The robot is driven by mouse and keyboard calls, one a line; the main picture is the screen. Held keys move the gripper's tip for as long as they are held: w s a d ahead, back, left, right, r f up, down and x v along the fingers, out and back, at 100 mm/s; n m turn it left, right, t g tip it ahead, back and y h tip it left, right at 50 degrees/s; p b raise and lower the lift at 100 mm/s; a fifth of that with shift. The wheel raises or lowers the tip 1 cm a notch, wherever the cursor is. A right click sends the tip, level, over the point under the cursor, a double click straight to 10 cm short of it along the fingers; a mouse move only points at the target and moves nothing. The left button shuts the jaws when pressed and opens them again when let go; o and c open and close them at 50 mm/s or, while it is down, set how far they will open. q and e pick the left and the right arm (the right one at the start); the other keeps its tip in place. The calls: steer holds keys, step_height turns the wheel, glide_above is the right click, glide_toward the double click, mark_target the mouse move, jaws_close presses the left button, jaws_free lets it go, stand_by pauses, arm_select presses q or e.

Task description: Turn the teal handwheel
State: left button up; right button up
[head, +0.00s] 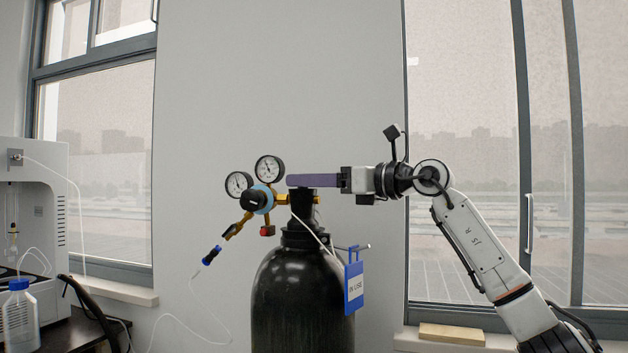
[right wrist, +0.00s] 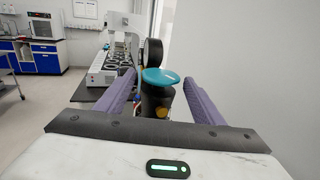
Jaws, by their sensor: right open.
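The teal handwheel (right wrist: 160,75) shows in the right wrist view as a flat round disc on top of a dark valve body. My right gripper (right wrist: 158,82) is open, with one purple finger on each side of the handwheel and a gap visible on both sides. In the head view the right gripper (head: 292,181) reaches in from the right, level, at the top of the black gas cylinder (head: 300,300). Its near finger hides the handwheel there. My left gripper is not in view.
Two round gauges (head: 269,168) and a light-blue-faced regulator (head: 258,198) stick out left of the valve. A blue tag (head: 354,286) hangs at the cylinder's right shoulder. A white instrument (head: 40,220) and a bottle (head: 19,318) stand far left. The wall behind is clear.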

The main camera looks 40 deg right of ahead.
steer(key=c, duration=0.9)
